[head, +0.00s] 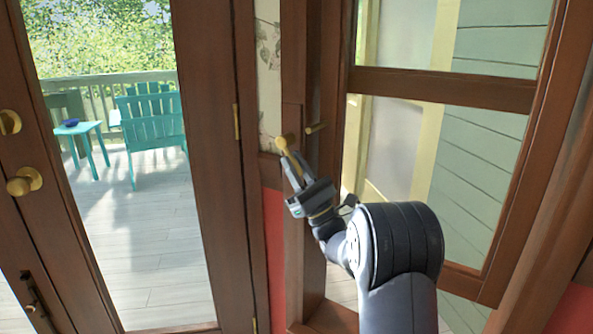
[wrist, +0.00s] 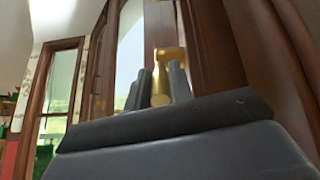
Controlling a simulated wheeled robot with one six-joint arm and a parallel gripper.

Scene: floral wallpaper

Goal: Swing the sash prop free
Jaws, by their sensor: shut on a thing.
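The sash prop shows as a brass, knob-ended piece (head: 283,143) at the wooden window frame, left of the sash. My gripper (head: 291,163) reaches up to it from below, with its fingers shut on the brass. In the wrist view the same brass piece (wrist: 160,62) stands between the two grey fingers (wrist: 160,88), with its wider end above the fingertips. Its lower part is hidden by the gripper. The brown window sash (head: 450,88), with glass panes, is to the right of my gripper.
A glazed wooden door (head: 215,160) with brass knobs (head: 25,181) stands at the left. Beyond its glass are a teal chair (head: 150,125) and a small table (head: 80,129) on a deck.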

